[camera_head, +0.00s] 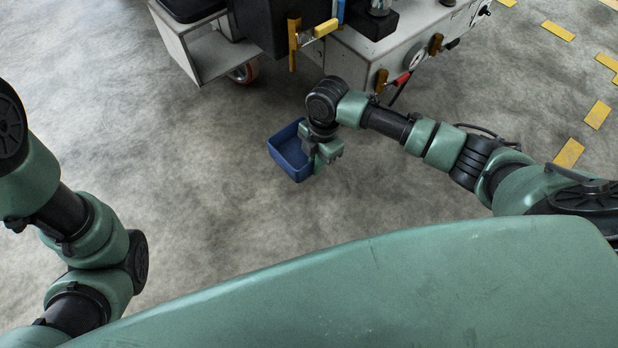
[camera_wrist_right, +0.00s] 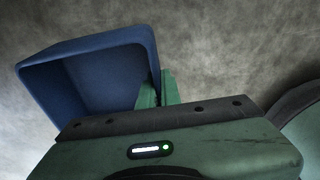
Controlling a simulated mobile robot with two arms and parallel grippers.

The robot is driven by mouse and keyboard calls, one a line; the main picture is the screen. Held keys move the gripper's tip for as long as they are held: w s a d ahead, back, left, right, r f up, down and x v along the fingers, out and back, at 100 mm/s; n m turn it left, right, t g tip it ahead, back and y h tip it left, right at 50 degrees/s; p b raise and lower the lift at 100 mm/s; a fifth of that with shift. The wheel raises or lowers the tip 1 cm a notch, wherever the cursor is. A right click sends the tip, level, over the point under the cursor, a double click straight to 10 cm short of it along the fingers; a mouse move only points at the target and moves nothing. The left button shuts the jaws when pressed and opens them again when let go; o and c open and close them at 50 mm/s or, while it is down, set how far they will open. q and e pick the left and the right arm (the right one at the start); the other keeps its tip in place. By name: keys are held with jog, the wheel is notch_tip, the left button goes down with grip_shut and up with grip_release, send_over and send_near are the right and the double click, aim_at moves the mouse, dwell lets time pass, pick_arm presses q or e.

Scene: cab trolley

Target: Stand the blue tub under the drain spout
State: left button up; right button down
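The blue tub (camera_head: 278,150) is an open rectangular box on or just above the grey floor in the head view, in front of the trolley. It also shows at the left of the right wrist view (camera_wrist_right: 85,60). My right gripper (camera_head: 326,158) is at the tub's right-hand wall. In the wrist view its two short green fingers (camera_wrist_right: 157,90) stand on either side of that wall, closed on it. Brass-coloured fittings hang on the trolley, one with a yellow handle (camera_head: 325,28) and one by a red lever (camera_head: 402,79); I cannot tell which is the drain spout. My left gripper is out of view.
The trolley (camera_head: 352,54) stands at the top of the head view, with an open metal compartment (camera_head: 208,52) and a red-rimmed caster wheel (camera_head: 243,73). Yellow floor markings (camera_head: 569,152) lie to the right. The floor left of the tub is clear.

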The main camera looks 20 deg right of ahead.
aim_at(314, 187)
notch_tip(314, 187, down, 9)
jog(key=b, duration=0.6)
jog(key=shift+r, duration=0.35)
jog(key=shift+f, duration=0.1)
jog(key=c, duration=1.6)
grip_release()
